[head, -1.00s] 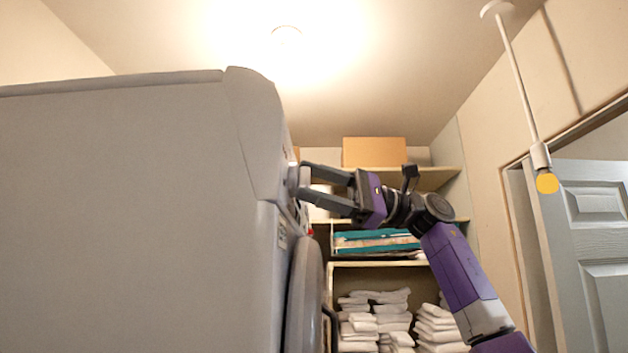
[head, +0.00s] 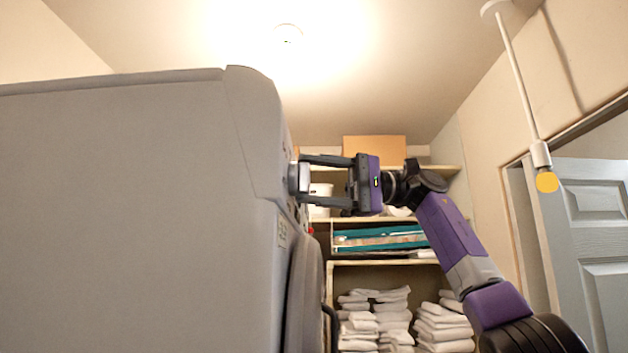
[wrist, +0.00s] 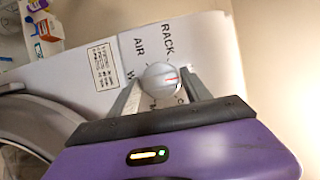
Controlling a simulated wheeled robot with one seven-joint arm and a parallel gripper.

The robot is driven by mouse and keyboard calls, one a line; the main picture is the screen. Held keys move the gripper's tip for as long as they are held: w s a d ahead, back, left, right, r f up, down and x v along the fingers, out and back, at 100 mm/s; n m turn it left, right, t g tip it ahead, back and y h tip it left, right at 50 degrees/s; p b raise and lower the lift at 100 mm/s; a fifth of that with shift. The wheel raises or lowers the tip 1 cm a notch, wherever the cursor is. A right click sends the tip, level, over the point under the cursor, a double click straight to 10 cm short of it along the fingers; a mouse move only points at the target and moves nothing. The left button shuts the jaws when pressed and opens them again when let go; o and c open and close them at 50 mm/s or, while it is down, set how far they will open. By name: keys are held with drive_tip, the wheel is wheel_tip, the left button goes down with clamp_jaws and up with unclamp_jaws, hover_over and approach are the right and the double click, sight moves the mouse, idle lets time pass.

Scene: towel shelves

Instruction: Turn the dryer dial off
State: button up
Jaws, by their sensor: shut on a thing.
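The dryer (head: 130,200) is the large grey machine filling the left of the head view. Its dial (head: 293,178) sticks out from the front panel near the top. In the wrist view the dial (wrist: 160,79) is a round grey knob with a red mark on its right side, and words such as "AIR" and "RACK" are printed around it. My gripper (head: 305,180) reaches the dial from the right. Its fingers (wrist: 160,95) lie on both sides of the knob and are shut on it. Part of the printing is hidden behind the knob and fingers.
The round dryer door (head: 305,295) is below the dial; its rim (wrist: 40,125) shows in the wrist view. Shelves with folded white towels (head: 380,310) and a cardboard box (head: 374,150) stand behind. A hanging rod with a yellow end (head: 547,181) and a door (head: 595,230) are at right.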

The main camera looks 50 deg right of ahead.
drive_tip(key=shift+f, duration=0.1)
drive_tip(key=o, duration=1.2)
drive_tip(key=shift+o, duration=0.2)
drive_tip(key=shift+d, duration=0.1)
drive_tip(key=v, duration=0.7)
drive_tip(key=shift+s+d, duration=0.2)
drive_tip(key=shift+d, duration=0.1)
